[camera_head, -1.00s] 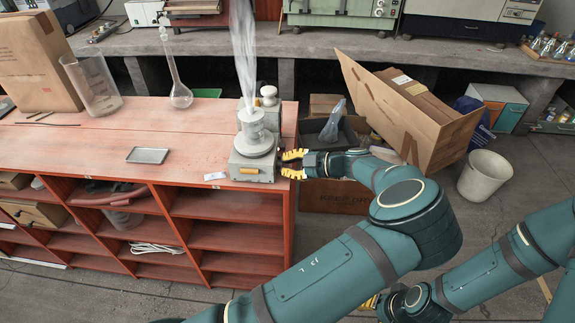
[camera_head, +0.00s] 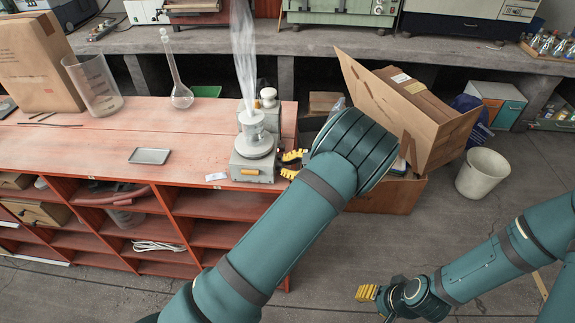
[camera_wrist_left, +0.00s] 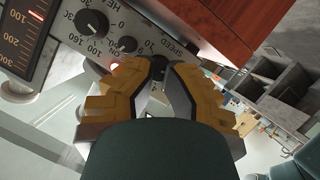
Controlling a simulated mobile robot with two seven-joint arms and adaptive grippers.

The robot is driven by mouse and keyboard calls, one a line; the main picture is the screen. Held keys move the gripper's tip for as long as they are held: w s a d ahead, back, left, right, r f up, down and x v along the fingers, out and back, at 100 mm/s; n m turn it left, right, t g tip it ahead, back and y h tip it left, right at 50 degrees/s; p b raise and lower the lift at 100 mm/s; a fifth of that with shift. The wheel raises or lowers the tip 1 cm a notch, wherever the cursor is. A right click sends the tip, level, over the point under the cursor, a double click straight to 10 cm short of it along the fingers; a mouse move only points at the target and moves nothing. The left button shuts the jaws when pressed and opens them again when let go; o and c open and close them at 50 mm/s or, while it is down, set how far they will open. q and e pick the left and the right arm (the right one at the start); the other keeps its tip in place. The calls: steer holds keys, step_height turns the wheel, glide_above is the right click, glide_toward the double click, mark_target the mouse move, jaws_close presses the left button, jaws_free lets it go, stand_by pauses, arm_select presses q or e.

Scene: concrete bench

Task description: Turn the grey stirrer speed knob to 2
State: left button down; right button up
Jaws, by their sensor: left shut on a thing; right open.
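The grey hotplate stirrer (camera_head: 252,165) stands at the right end of the red bench, with a vessel on its plate. My left gripper (camera_head: 293,164) is at its right side. In the left wrist view, its yellow fingers (camera_wrist_left: 157,72) are shut on a dark knob (camera_wrist_left: 158,64) by the SPEED lettering on the grey panel (camera_wrist_left: 75,60). The fingers cover most of this knob, and its pointer cannot be read. My right gripper (camera_head: 367,293) is open and empty over the floor.
A grey tray (camera_head: 149,156), a flask (camera_head: 179,85) and a beaker (camera_head: 93,85) are on the bench. Cardboard boxes (camera_head: 420,115) and a white bucket (camera_head: 482,174) stand on the floor to the right. White vapour rises above the stirrer.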

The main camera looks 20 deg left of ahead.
arm_select(q)
steer(key=shift+s+a+f, duration=0.15)
steer(key=shift+s+f, duration=0.05)
steer(key=shift+f, duration=0.1)
steer(key=c, duration=0.9)
jaws_free()
steer(key=shift+w, duration=0.1)
steer(key=shift+o, duration=0.7)
steer(key=shift+a+r, duration=0.1)
steer(key=shift+w+r, duration=0.1)
